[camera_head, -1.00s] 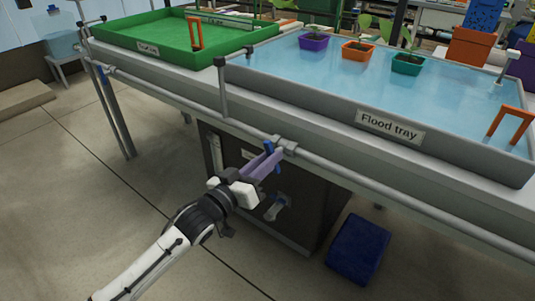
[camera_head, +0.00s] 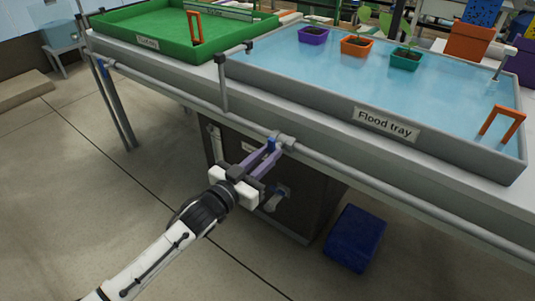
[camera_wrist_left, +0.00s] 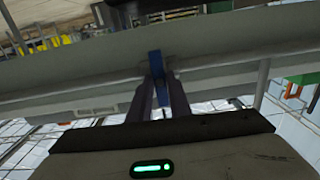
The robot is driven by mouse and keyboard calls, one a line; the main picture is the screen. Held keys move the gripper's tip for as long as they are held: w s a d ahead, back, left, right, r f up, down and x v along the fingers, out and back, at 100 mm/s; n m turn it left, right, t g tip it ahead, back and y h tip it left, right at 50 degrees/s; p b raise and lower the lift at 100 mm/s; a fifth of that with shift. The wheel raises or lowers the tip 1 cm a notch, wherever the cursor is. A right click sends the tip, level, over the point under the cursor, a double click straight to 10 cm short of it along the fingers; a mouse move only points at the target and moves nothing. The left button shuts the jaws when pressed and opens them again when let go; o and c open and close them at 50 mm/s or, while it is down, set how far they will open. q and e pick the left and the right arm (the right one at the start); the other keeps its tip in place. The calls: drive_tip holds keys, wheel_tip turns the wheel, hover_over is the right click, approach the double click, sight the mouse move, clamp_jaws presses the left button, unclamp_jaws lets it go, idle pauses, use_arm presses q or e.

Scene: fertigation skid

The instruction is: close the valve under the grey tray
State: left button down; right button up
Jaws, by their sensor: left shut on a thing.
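The grey tray (camera_head: 330,97), labelled "Flood tray", holds water on the bench. Below its front edge, a grey pipe carries a valve body (camera_head: 284,142) with a blue lever (camera_head: 270,146). My left gripper (camera_head: 263,162) comes from the front left, its purple fingers shut on the blue lever. In the left wrist view the blue lever (camera_wrist_left: 155,64) stands between the two dark fingers, against the grey pipe. The fingers hide part of the lever. My right gripper is not in view.
A green tray (camera_head: 112,37) stands on the left. A dark cabinet (camera_head: 310,205) with a grey fitting (camera_head: 277,198) is under the bench, with a blue box (camera_head: 355,238) to its right. The floor (camera_head: 80,200) at left is clear.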

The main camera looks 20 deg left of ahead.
use_arm(q)
drive_tip(key=c, duration=1.7)
unclamp_jaws()
drive_tip(key=p+v, duration=0.1)
drive_tip(key=v, duration=0.9)
drive_tip(key=shift+s+a+p, duration=0.1)
drive_tip(key=shift+s+p, duration=0.05)
drive_tip(key=shift+p, duration=0.25)
